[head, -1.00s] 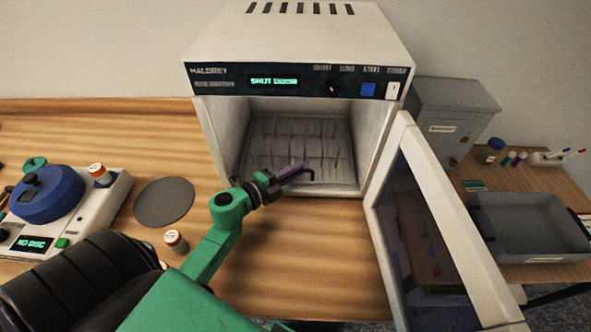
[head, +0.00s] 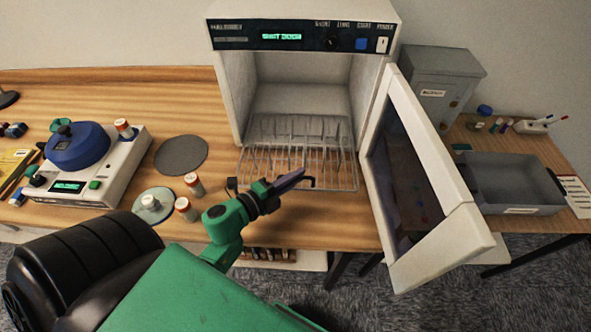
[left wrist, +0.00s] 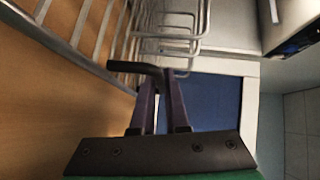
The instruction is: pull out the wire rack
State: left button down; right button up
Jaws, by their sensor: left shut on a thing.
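The wire rack (head: 260,166) sticks out of the front of the open white cabinet (head: 228,95), over the wooden bench. Its back part is still inside the chamber. In the left wrist view the rack's wires (left wrist: 98,30) run along the upper left. My left gripper (head: 300,175) is at the rack's front edge. Its purple fingers are shut on the rack's dark handle (left wrist: 135,68), which shows between the fingertips in the left wrist view. My right gripper is not seen in either view.
The cabinet's glass door (head: 415,160) stands open on the right. A grey bin (head: 510,205) sits on a side table. On the left are a blue-lidded device (head: 120,165), a grey disc (head: 181,155) and several small bottles (head: 194,184) near my left arm.

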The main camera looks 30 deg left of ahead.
pick_arm(q)
jog(key=shift+s+d, duration=0.25)
jog(key=shift+s, duration=0.15)
jog(key=c, duration=0.9)
grip_release()
jog(key=shift+w, duration=0.1)
